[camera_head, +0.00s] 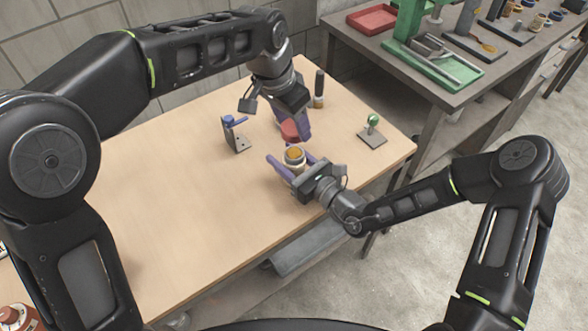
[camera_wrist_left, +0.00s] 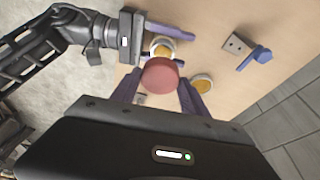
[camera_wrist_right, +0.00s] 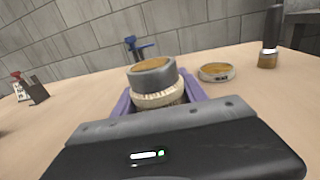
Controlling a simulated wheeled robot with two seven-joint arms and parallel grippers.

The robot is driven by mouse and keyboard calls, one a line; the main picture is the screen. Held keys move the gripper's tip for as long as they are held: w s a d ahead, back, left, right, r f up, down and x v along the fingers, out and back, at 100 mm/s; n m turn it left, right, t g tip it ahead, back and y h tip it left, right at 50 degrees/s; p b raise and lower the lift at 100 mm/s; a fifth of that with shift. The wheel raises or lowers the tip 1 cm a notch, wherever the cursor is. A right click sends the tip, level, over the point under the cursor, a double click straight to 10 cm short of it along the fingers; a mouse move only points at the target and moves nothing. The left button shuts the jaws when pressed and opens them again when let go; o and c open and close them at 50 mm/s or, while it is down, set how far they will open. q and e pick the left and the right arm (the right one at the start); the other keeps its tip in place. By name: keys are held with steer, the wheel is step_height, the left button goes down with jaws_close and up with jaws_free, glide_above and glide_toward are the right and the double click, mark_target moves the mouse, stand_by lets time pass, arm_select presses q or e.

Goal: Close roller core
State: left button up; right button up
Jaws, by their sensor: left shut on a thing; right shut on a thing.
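My left gripper (camera_head: 297,130) is shut on a round red cap (camera_head: 291,130), which also shows between its purple fingers in the left wrist view (camera_wrist_left: 160,75). My right gripper (camera_head: 294,165) is shut on a roller core (camera_head: 294,161). The core is upright, with a grey upper band, a cream ribbed body and a tan-orange top, seen in the right wrist view (camera_wrist_right: 153,78). In the head view the red cap is just beyond the core. In the left wrist view the cap overlaps the core's near edge; I cannot tell whether they touch.
A low round tin with a tan top (camera_wrist_right: 216,72) stands beyond the core. A blue-handled bracket (camera_head: 236,136), a green-knobbed fixture (camera_head: 372,132) and a black-handled tool (camera_head: 319,92) stand on the wooden table (camera_head: 190,205). The table's left part is clear.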

arm_select(q)
steer(key=shift+f, duration=0.1)
stand_by(0.3)
glide_above(294, 152)
steer(key=shift+s+a+f, duration=0.1)
steer(key=shift+s+f, duration=0.05)
steer(key=shift+f, duration=1.05)
steer(key=shift+s+a+f, duration=0.1)
steer(key=shift+f, duration=1.1)
steer(key=shift+f, duration=0.9)
steer(key=shift+f, duration=0.55)
